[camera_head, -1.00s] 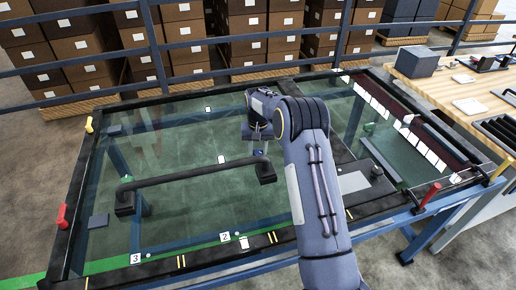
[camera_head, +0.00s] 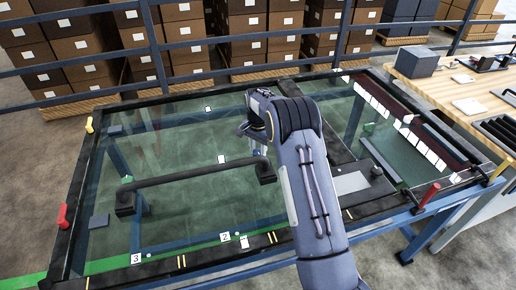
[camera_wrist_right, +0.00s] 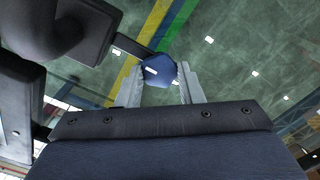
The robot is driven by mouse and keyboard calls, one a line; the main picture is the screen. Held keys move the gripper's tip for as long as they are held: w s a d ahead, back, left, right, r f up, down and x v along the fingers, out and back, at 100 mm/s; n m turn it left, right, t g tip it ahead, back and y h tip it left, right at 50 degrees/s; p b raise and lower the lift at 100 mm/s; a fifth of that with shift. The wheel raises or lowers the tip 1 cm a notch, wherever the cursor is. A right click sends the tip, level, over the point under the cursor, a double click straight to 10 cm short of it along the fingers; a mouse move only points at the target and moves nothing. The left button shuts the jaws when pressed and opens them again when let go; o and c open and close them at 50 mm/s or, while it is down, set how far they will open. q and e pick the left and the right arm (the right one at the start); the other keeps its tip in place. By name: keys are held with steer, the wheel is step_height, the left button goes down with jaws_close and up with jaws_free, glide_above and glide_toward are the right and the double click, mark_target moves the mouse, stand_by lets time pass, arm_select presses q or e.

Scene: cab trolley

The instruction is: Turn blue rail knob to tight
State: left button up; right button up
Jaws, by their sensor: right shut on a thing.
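My right gripper (camera_head: 252,133) is over the glass panel, close to the right end of the black rail (camera_head: 185,178). In the right wrist view, the blue rail knob (camera_wrist_right: 158,71), with a short white mark on its face, sits between the two pale fingers of this gripper (camera_wrist_right: 162,76). The fingers are shut on it. In the head view the knob is hidden by my wrist. The black rail's end also shows in the wrist view (camera_wrist_right: 82,28), beside the knob. My left gripper is not in view.
The dark-framed glass panel (camera_head: 88,172) carries a red handle (camera_head: 62,216) at left, a yellow one (camera_head: 90,125) and another red one (camera_head: 429,194) at right. A wooden bench (camera_head: 440,85) stands at right. A blue railing (camera_head: 215,39) runs behind.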

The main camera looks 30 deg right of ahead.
mark_target(258, 151)
stand_by(0.5)
steer(key=o, duration=1)
step_height(258, 151, up, 8)
steer(key=shift+f, duration=0.15)
